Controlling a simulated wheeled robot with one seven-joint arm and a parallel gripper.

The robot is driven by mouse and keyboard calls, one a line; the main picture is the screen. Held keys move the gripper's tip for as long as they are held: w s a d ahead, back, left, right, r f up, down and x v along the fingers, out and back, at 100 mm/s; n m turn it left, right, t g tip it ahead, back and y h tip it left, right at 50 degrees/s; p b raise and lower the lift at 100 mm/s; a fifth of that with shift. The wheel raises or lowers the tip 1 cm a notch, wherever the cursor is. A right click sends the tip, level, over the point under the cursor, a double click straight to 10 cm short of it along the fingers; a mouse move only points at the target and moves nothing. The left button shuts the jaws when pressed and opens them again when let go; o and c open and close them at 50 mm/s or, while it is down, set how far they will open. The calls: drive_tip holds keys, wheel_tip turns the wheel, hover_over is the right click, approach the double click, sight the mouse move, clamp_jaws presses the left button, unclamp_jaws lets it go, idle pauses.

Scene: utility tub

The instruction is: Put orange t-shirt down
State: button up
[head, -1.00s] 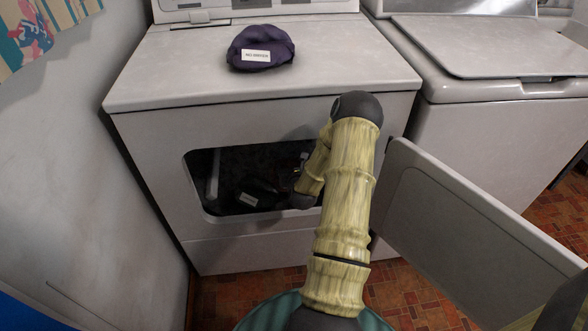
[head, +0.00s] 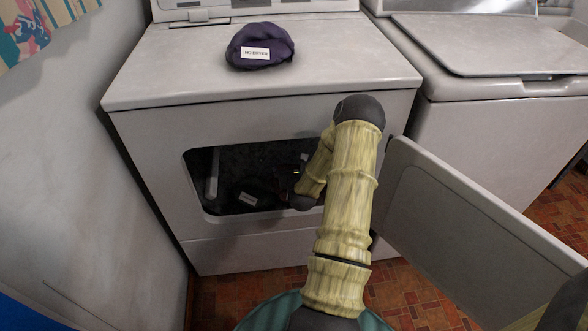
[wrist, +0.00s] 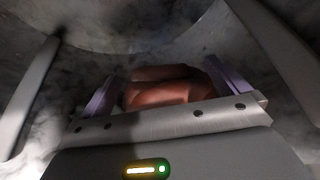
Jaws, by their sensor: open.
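The orange t-shirt (wrist: 158,96) shows in the wrist view as a folded reddish-orange bundle between and just beyond my fingers. My gripper (wrist: 160,72) is open, with one purple finger on each side of the shirt. I cannot tell whether either finger touches it. In the head view my arm reaches through the dryer's front opening, and my gripper is mostly hidden in the dark behind the arm. The shirt cannot be made out there. The dryer (head: 150,135) is white, and its grey drum (wrist: 150,35) surrounds my gripper in the wrist view.
A purple cloth bundle with a label (head: 261,46) rests on the dryer top. The open dryer door (head: 465,225) stands right of my arm. A white washer (head: 500,115) is beside the dryer.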

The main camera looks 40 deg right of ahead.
drive_tip(key=shift+s+a+r+p, duration=0.1)
drive_tip(key=shift+r+p, duration=0.45)
drive_tip(key=shift+r, duration=0.3)
drive_tip(key=p+v, duration=0.2)
drive_tip(key=v, duration=0.9)
drive_tip(key=shift+s+a, duration=0.15)
drive_tip(key=shift+s, duration=0.2)
drive_tip(key=shift+w, duration=0.1)
